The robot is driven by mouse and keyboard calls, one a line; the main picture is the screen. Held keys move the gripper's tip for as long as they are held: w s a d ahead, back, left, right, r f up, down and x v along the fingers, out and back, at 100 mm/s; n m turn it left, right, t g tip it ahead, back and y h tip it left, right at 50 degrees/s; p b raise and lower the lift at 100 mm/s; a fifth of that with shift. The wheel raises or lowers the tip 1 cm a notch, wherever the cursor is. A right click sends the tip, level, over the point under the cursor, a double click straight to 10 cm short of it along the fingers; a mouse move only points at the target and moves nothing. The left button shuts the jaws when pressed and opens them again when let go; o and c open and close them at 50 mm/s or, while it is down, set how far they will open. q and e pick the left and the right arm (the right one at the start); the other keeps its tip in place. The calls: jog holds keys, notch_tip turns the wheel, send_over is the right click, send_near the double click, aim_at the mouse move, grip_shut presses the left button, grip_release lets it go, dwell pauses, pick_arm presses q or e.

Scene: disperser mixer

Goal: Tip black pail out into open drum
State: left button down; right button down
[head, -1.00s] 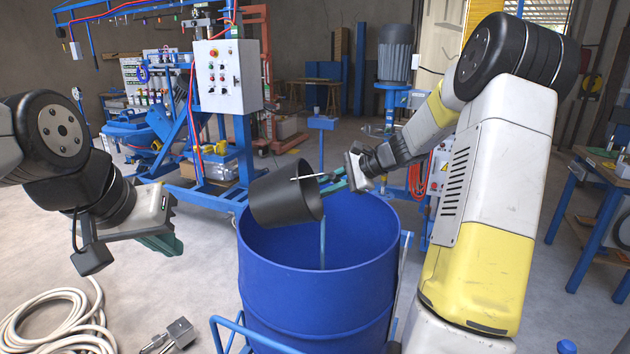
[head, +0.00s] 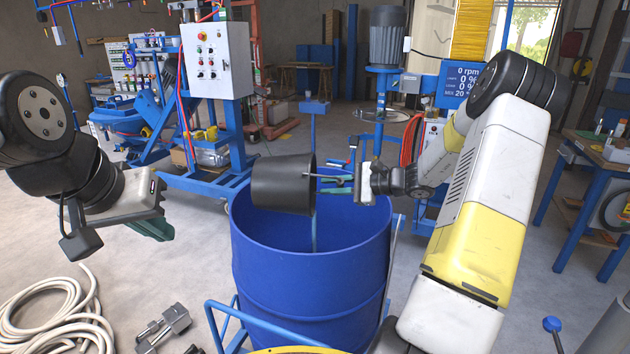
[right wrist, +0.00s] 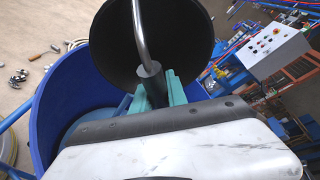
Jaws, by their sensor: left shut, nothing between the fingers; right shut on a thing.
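The black pail (head: 283,184) is tipped on its side over the open blue drum (head: 312,300), its mouth facing right. A thin bluish strip, which looks like a pouring stream, runs from its lower lip down inside the drum. My right gripper (head: 338,183) is shut on the pail's metal handle at the mouth side. The right wrist view shows the handle (right wrist: 140,35) between the green fingers (right wrist: 152,90) and the dark pail interior (right wrist: 185,45), with no contents clearly visible. My left gripper (head: 155,228) is shut and empty, left of the drum.
The drum stands in a blue tubular frame (head: 222,312). A coiled pale hose (head: 50,315) and a metal clamp-like part (head: 165,325) lie on the floor at left. A control box (head: 217,60) and a mixer with a grey motor (head: 387,35) stand behind. A workbench (head: 590,165) is at right.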

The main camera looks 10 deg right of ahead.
jog(key=shift+s+d+f+m+t+y, duration=0.15)
jog(key=shift+d+f+t+y, duration=0.25)
jog(key=shift+f+y, duration=0.2)
jog(key=shift+s+d+f+m+t+y, duration=0.15)
jog(key=shift+d+f+t+y, duration=0.15)
jog(key=shift+d+f+y, duration=0.25)
jog(key=shift+a, duration=0.15)
dwell(1.3)
